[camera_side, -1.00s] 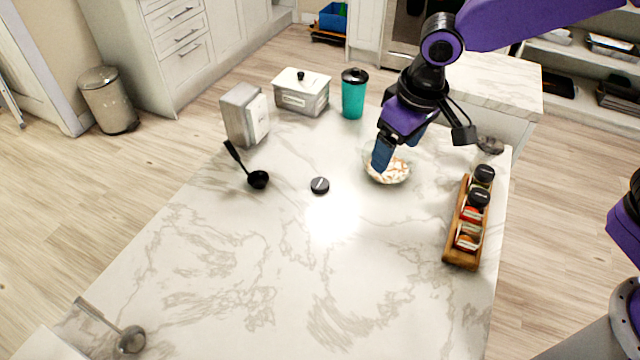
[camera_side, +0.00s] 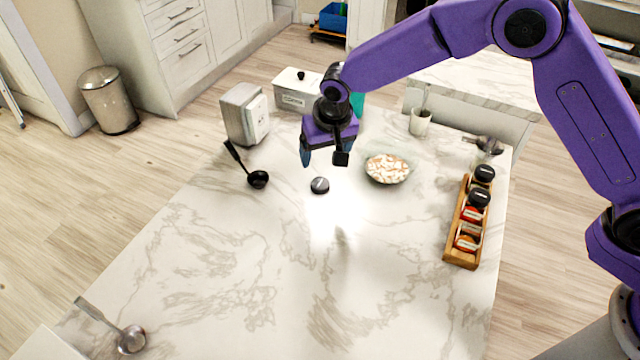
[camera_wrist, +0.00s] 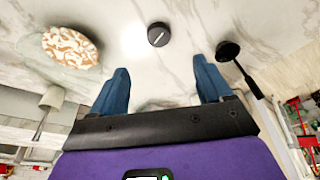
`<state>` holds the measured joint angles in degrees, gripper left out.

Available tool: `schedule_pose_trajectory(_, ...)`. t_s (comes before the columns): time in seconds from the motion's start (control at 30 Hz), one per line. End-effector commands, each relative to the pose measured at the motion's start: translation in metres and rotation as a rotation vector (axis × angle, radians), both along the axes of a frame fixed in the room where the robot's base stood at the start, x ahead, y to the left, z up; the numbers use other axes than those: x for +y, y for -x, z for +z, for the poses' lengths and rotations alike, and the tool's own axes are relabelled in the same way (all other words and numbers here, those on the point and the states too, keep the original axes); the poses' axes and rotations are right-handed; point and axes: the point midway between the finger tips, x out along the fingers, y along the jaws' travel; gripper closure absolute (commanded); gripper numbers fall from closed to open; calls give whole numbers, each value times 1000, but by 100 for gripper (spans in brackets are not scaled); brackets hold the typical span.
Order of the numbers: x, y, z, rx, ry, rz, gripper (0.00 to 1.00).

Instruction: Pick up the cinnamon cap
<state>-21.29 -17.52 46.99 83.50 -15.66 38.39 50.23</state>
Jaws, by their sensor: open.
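The cinnamon cap is a small round black lid (camera_side: 320,185) lying flat on the marble table, left of the bowl. In the wrist view the black cap (camera_wrist: 159,34) lies on the table beyond the fingertips, roughly centred between them. My gripper (camera_side: 319,160) is above the table, just over and behind the cap in the side view, and not touching it. In the wrist view its two blue fingers (camera_wrist: 160,75) are wide apart with nothing between them.
A bowl of food (camera_side: 387,168) stands right of the cap, and a black ladle (camera_side: 257,179) lies to its left. A wooden spice rack (camera_side: 462,250) stands at the right edge. A napkin dispenser (camera_side: 241,115) and a white box (camera_side: 290,92) stand behind. The table's front is mostly clear.

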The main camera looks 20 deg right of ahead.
Motion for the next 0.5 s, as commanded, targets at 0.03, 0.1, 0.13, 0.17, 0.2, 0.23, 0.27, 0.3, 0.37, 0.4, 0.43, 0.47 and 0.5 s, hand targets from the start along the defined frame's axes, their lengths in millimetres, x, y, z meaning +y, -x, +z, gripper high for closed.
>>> schedule_pose_trajectory(0.03, 0, -3, -11, 2, 2, -1, 21)
schedule_pose_trajectory(0.1, -1, -6, -24, 3, 3, 0, 21)
schedule_pose_trajectory(0.13, -1, -7, -29, 2, 2, 0, 21)
schedule_pose_trajectory(0.17, 0, -9, -34, 2, 1, 0, 21)
schedule_pose_trajectory(0.2, 0, -11, -41, 2, 1, 0, 21)
schedule_pose_trajectory(0.23, -1, -12, -46, 3, 2, 0, 21)
schedule_pose_trajectory(0.27, -1, -13, -50, 2, 1, 1, 21)
schedule_pose_trajectory(0.3, 0, -15, -55, 1, 0, 1, 21)
schedule_pose_trajectory(0.37, 0, -17, -61, 1, 0, 1, 21)
schedule_pose_trajectory(0.4, 0, -18, -65, 1, 0, 1, 21)
schedule_pose_trajectory(0.43, 0, -18, -66, 0, 0, 1, 21)
schedule_pose_trajectory(0.47, 0, -19, -68, 0, 0, 1, 21)
schedule_pose_trajectory(0.5, 0, -19, -69, -1, 0, 1, 21)
